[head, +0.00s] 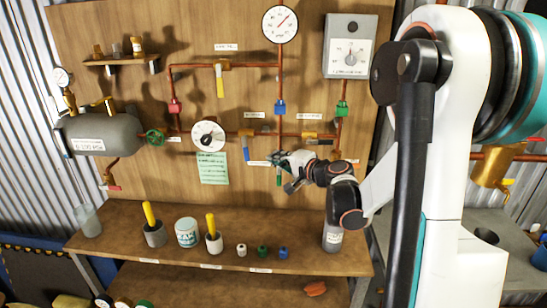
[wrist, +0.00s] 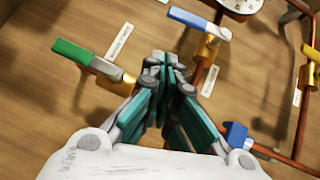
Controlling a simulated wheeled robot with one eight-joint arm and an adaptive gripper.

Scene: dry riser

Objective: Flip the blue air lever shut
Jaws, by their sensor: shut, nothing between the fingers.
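The blue lever (head: 245,151) hangs down from a brass valve on the horizontal copper pipe, crosswise to it. In the wrist view the blue lever (wrist: 190,21) lies beyond my fingertips, at upper right of them, with its brass valve (wrist: 207,46) fully in sight. My gripper (head: 273,158) is shut and empty, close to the board just right of the lever and below the pipe. In the wrist view my gripper's fingertips (wrist: 162,62) sit between the blue lever and a green lever (wrist: 84,56), with no clear contact with the blue one.
A yellow lever (head: 220,86) hangs higher up, and a round dial (head: 208,136) is left of the blue lever. A shelf (head: 185,250) below carries cups, a tin and small caps.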

